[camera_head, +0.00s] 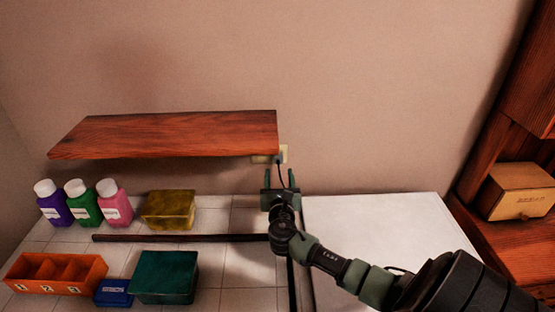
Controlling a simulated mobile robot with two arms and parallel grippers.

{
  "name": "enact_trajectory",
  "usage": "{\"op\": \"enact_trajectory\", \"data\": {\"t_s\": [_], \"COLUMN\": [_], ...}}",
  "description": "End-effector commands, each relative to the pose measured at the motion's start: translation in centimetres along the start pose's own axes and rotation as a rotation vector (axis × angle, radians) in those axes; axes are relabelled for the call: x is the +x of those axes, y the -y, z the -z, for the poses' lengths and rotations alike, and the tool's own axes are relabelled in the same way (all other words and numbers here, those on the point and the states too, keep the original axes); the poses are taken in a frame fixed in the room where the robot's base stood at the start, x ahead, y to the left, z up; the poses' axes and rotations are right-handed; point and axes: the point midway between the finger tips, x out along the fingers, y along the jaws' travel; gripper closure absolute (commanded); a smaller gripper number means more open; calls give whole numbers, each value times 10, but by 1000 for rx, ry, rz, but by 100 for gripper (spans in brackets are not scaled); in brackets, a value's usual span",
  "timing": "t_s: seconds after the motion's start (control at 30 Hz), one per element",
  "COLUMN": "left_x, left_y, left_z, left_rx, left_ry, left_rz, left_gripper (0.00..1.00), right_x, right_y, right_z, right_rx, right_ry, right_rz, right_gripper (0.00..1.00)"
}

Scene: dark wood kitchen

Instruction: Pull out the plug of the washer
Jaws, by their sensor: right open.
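A pale wall socket (284,151) is on the back wall by the right end of the wooden shelf. A small dark plug (278,160) sits at the socket, with a thin dark cord hanging below it. My right gripper (280,174) points up at the wall just below the plug. Its two green fingers are apart, with the cord showing between them. I cannot tell how far the fingers are from the plug in depth. The white washer top (385,232) is to the right, partly behind my right arm. My left gripper is not in view.
The wooden shelf (175,135) juts from the wall close to my gripper's left. On the tiled counter stand several bottles (83,205), a yellow box (168,209), a green box (165,277), a blue box (114,293) and an orange divided tray (55,273). A wooden cabinet (520,200) is at right.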

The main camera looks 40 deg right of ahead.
Motion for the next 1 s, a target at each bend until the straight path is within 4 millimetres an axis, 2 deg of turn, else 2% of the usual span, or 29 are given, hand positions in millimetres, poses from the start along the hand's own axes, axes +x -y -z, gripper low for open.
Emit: {"op": "enact_trajectory", "data": {"t_s": [0.23, 0.5, 0.7, 1.0], "left_x": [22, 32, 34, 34], "left_y": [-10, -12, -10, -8], "left_z": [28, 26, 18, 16], "left_rx": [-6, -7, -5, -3], "left_ry": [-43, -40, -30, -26], "left_rz": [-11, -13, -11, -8], "left_gripper": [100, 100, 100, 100], "right_x": [36, 68, 78, 80], "right_y": [0, 0, 0, 0], "right_z": [3, 1, 0, 0], "right_rx": [1, 0, 0, 0], "right_ry": [3, 2, 1, 1], "right_rz": [2, 2, 0, 0], "right_gripper": [47, 47, 47, 47]}}
